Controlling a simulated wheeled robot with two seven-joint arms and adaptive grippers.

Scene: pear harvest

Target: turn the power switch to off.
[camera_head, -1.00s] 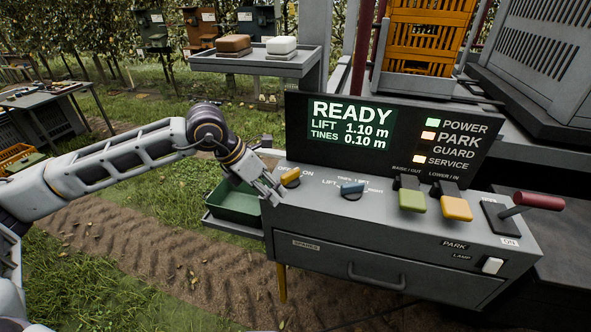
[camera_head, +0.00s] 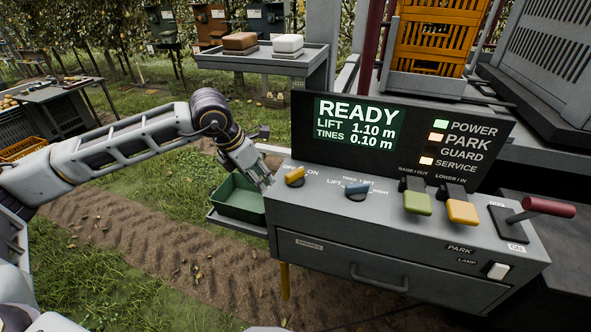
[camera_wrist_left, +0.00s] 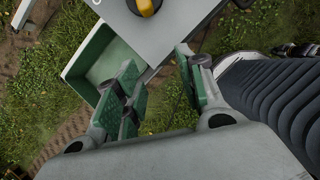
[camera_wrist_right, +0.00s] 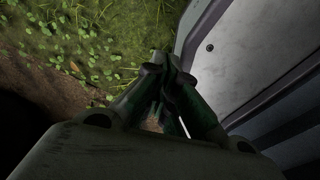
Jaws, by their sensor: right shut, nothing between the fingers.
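The yellow rotary knob (camera_head: 295,176) sits at the left end of the grey control panel, with OFF and ON printed behind it. Its bar slants towards the right, on the ON side. Part of it shows at the top of the left wrist view (camera_wrist_left: 147,5). My left gripper (camera_head: 268,183) is just left of the knob, apart from it, at the panel's left edge. In the left wrist view its fingers (camera_wrist_left: 160,88) are spread and empty. My right gripper (camera_wrist_right: 167,65) is shut and empty, away from the panel. The POWER lamp (camera_head: 440,124) is lit green.
A blue knob (camera_head: 357,189), a green lever (camera_head: 417,204), a yellow lever (camera_head: 462,211) and a red-handled lever (camera_head: 548,207) stand further right on the panel. The display (camera_head: 358,125) reads READY. A green tray (camera_head: 238,200) lies below my left gripper.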

